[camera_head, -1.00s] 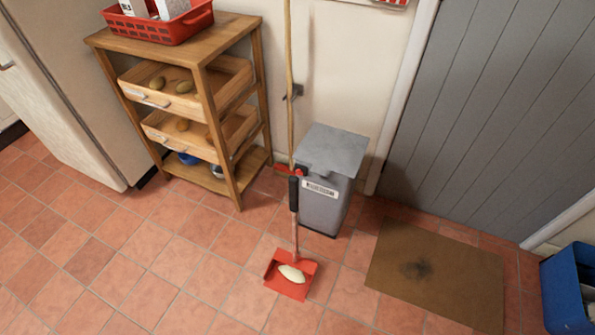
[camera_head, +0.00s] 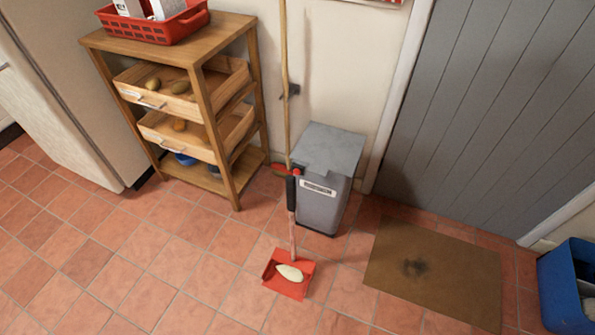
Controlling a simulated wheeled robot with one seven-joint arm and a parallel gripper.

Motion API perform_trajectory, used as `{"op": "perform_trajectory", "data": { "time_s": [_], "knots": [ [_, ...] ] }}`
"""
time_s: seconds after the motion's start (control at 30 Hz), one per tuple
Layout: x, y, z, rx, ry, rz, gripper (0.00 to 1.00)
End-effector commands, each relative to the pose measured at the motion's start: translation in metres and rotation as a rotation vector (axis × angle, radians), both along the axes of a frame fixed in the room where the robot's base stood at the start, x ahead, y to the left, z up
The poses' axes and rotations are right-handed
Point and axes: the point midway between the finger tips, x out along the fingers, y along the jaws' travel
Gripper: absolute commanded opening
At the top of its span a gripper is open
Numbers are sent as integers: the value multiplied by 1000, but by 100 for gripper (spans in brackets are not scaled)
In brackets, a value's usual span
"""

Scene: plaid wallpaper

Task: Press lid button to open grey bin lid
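The grey bin (camera_head: 322,204) stands on the tiled floor against the wall, between a wooden shelf unit and a grey door. Its flat grey lid (camera_head: 335,147) is shut. A white label with dark marks (camera_head: 318,187) is on its front, just below the lid. I cannot make out the lid button; the black handle of a red dustpan covers part of the bin's front left edge. My gripper is not in view.
The long-handled red dustpan (camera_head: 275,280) holds a pale oval thing (camera_head: 290,273) before the bin. A broom pole (camera_head: 285,85) leans behind. The wooden shelf unit (camera_head: 208,130) is left, a brown mat (camera_head: 450,285) and blue crate (camera_head: 560,285) right. Front floor is clear.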

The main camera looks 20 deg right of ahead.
Motion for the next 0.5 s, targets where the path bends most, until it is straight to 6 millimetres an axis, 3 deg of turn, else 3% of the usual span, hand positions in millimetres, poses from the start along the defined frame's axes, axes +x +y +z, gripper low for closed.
{"op": "perform_trajectory", "data": {
  "time_s": [0.07, 0.4, 0.5],
  "knots": [
    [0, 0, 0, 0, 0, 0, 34],
    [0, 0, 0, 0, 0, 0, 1],
    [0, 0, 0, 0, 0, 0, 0]
  ]
}}
